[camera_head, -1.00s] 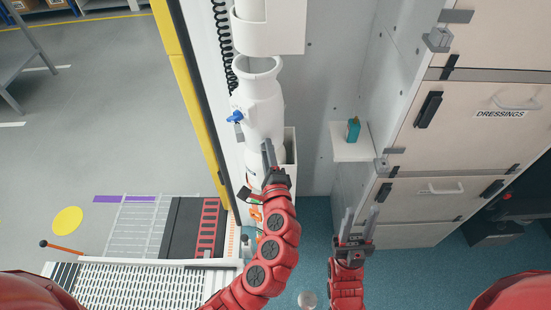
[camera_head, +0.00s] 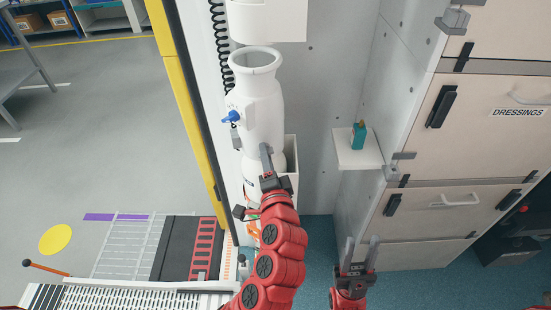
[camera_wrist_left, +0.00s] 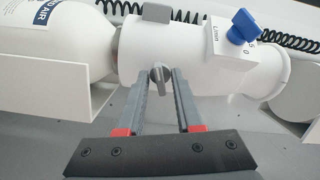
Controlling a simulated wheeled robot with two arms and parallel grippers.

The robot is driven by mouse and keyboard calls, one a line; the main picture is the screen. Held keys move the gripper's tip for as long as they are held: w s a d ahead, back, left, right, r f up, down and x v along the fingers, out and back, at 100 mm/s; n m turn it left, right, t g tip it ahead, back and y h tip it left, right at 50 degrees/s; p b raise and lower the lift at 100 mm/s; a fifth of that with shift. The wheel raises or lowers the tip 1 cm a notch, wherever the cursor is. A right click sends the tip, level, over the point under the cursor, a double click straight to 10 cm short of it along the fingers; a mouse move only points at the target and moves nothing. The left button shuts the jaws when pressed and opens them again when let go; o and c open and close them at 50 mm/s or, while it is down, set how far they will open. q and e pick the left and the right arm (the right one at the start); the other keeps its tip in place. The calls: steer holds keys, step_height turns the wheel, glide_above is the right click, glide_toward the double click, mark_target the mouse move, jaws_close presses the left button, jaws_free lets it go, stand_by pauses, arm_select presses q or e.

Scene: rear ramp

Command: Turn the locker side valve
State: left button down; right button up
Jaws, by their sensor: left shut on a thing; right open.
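A white cylinder-shaped valve body (camera_head: 263,110) stands upright in a white bracket on the wall. In the left wrist view it lies sideways, with a small grey knob (camera_wrist_left: 160,76) on its near side and a blue handle (camera_wrist_left: 243,25) near one end. The blue handle also shows in the head view (camera_head: 231,117). My left gripper (camera_head: 266,152) is at the body's lower part, its fingers shut on the grey knob. The knob is hidden in the head view. My right gripper (camera_head: 361,244) is open and empty, low beside the lockers.
A small shelf (camera_head: 357,152) holds a teal object (camera_head: 359,134), right of the valve body. Locker doors marked DRESSINGS (camera_head: 490,110) fill the right. A black coiled cable (camera_head: 219,50) hangs left of the body. A ramp (camera_head: 120,255) lies at lower left.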

arm_select(q)
steer(key=shift+d+r, duration=0.1)
steer(key=shift+r, duration=0.2)
steer(key=c, duration=1)
jaws_free()
steer(key=shift+o, duration=0.3)
steer(key=shift+f, duration=0.2)
steer(key=shift+s, duration=0.1)
steer(key=s+d+b, duration=0.2)
steer(key=s+d, duration=0.1)
steer(key=s, duration=1.4)
steer(key=shift+s+r+b, duration=0.15)
steer(key=shift+r+b, duration=0.1)
steer(key=shift+b, duration=0.1)
